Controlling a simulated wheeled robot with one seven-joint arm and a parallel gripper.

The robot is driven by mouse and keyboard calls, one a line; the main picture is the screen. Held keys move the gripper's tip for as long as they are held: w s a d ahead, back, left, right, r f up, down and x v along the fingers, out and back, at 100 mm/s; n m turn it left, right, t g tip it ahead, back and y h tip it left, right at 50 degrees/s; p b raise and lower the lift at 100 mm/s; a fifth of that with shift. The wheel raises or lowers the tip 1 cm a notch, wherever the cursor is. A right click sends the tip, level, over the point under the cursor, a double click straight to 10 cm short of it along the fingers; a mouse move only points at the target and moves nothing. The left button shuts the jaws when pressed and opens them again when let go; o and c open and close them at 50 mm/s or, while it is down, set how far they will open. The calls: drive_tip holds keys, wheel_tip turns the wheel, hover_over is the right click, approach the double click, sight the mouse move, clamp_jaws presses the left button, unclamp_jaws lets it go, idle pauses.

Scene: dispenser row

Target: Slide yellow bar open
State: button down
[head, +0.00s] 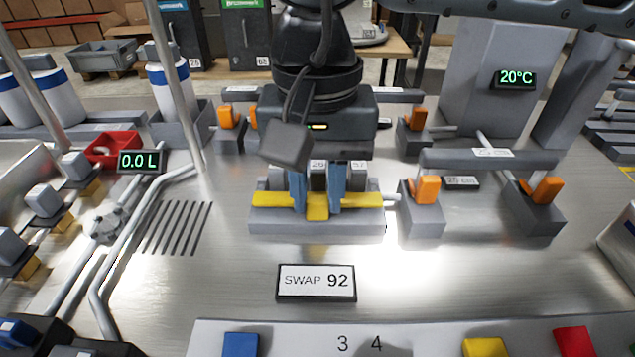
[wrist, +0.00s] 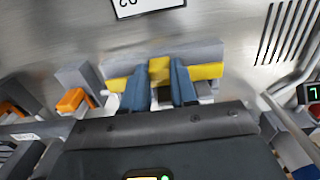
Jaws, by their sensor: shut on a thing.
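The yellow bar (head: 269,199) lies across a low grey block (head: 280,224) in the middle of the steel bench in the head view. A yellow tab (head: 317,212) stands out at the front of its middle. My gripper (head: 317,203) reaches down from above with its two blue fingers on either side of the tab, shut on it. In the wrist view, the tab (wrist: 159,70) sits between the fingertips (wrist: 160,78) and the bar (wrist: 206,71) runs out beyond a finger. My fingers hide parts of the bar and most of what is behind it.
Orange-handled clamps (head: 426,190) and a grey bar stand close on the right. Vent slots (head: 177,228) and pipes are on the left. A panel with coloured buttons (head: 484,347) lines the front edge.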

drive_tip(key=shift+s+f+b, duration=0.15)
drive_tip(key=shift+s+b, duration=0.35)
drive_tip(key=shift+b, duration=0.15)
drive_tip(key=shift+s, duration=0.45)
drive_tip(key=c, duration=0.9)
unclamp_jaws()
drive_tip(key=shift+r, duration=0.25)
wheel_tip(320, 180, up, 8)
drive_tip(key=shift+f, duration=0.2)
